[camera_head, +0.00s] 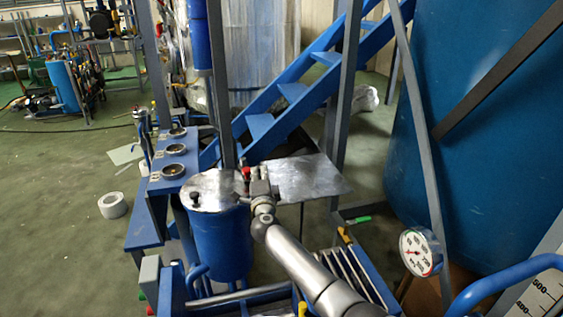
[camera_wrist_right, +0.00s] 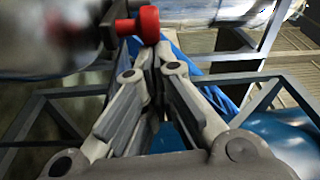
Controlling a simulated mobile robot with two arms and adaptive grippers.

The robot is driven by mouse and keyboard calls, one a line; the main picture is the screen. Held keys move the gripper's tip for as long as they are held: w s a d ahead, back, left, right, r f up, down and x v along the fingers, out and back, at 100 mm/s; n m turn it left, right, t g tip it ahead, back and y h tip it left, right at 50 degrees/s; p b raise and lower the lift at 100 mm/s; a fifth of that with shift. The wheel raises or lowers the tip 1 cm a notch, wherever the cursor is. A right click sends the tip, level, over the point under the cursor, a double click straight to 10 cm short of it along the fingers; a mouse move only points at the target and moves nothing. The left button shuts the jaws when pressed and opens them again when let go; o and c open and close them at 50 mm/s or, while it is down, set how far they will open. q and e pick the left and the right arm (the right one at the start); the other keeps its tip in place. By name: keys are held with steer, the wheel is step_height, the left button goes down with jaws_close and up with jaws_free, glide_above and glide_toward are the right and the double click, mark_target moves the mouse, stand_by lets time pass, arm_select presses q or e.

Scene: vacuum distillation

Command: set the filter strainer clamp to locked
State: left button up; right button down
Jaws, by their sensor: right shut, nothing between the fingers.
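The filter strainer appears to be the blue vessel (camera_head: 222,245) with a shiny metal lid (camera_head: 212,192) in the middle of the head view. A small red part (camera_head: 246,173), perhaps the clamp handle, stands at the lid's right edge. In the right wrist view a red knob-like part (camera_wrist_right: 148,24) sits just beyond the fingertips. My right gripper (camera_head: 258,178) is over the lid's right side, beside the red part. Its fingers (camera_wrist_right: 155,52) are shut with nothing between them. Whether they touch the red part, and the clamp's position, I cannot tell. My left gripper is out of view.
A blue shelf with round metal cups (camera_head: 174,150) stands left of the vessel. A flat metal plate (camera_head: 305,180) lies to its right. Blue stairs (camera_head: 290,95) and grey posts rise behind. A pressure gauge (camera_head: 420,252) and a large blue tank (camera_head: 480,130) are at right.

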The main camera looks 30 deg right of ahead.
mark_target(246, 172)
steer(key=shift+w+a+p, duration=0.2)
steer(key=shift+a+p, duration=0.4)
steer(key=shift+a, duration=1.55)
